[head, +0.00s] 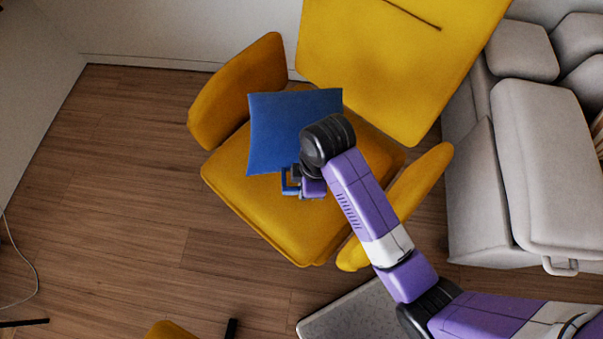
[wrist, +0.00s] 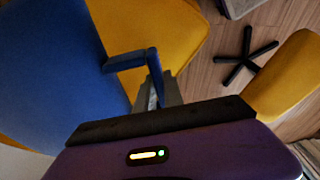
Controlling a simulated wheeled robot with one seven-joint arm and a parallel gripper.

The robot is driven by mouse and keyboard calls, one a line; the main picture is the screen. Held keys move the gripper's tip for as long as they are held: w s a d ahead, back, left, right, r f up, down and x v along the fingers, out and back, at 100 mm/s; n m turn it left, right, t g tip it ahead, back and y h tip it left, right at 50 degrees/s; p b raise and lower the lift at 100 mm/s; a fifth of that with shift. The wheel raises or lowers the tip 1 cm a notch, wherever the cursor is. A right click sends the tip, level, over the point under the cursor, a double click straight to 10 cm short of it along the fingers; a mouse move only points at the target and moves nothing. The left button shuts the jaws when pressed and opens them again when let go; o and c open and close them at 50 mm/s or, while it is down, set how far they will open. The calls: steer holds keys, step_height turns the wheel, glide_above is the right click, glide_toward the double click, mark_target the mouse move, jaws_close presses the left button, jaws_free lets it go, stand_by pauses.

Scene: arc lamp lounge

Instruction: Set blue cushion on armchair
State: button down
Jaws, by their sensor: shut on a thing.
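The blue cushion (head: 285,128) is a square pad over the yellow armchair (head: 255,205), between its armrests in the head view. It fills the left of the wrist view (wrist: 45,75). My gripper (head: 291,182) is at the cushion's near edge. In the wrist view my gripper (wrist: 140,75) is shut on a blue part at the cushion's edge. The armchair's yellow seat shows behind the cushion in the wrist view (wrist: 170,30). I cannot tell whether the cushion touches the seat. My arm hides part of the seat and the right armrest.
A grey sofa (head: 545,170) with cushions stands close on the right. Another yellow seat (wrist: 290,75) with a black star base (wrist: 245,58) shows in the wrist view. Wooden floor (head: 120,190) is clear on the left.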

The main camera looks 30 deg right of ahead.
step_height(320, 180, down, 16)
steer(key=b, duration=0.3)
steer(key=shift+f, duration=0.1)
steer(key=c, duration=1.5)
jaws_free()
steer(key=shift+o, duration=0.2)
step_height(320, 180, up, 12)
steer(key=d+p, duration=0.1)
steer(key=p, duration=0.1)
steer(key=shift+s+d+p, duration=0.3)
steer(key=shift+s, duration=0.1)
